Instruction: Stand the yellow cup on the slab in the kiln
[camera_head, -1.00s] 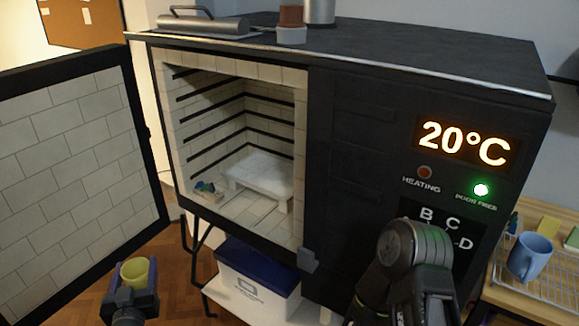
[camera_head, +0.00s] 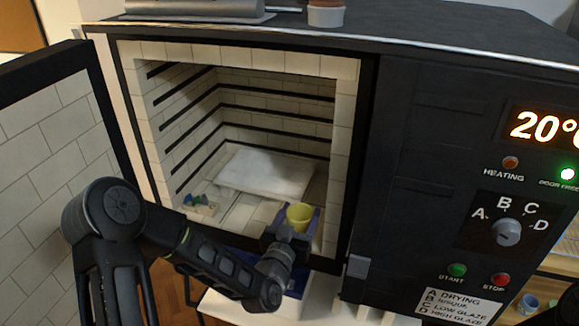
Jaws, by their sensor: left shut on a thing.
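The yellow cup (camera_head: 299,216) is held upright in my left gripper (camera_head: 292,228), which is shut on it. Gripper and cup are at the front opening of the kiln (camera_head: 345,150), toward its right side. The cup appears apart from the slab. My right gripper is not in view.
The kiln door (camera_head: 55,160) stands open at the left. Small blue and green items (camera_head: 198,203) lie at the kiln's front left floor. Dark rails line the inner walls. A control panel (camera_head: 505,225) is at the right. A blue mug (camera_head: 528,303) shows at the lower right.

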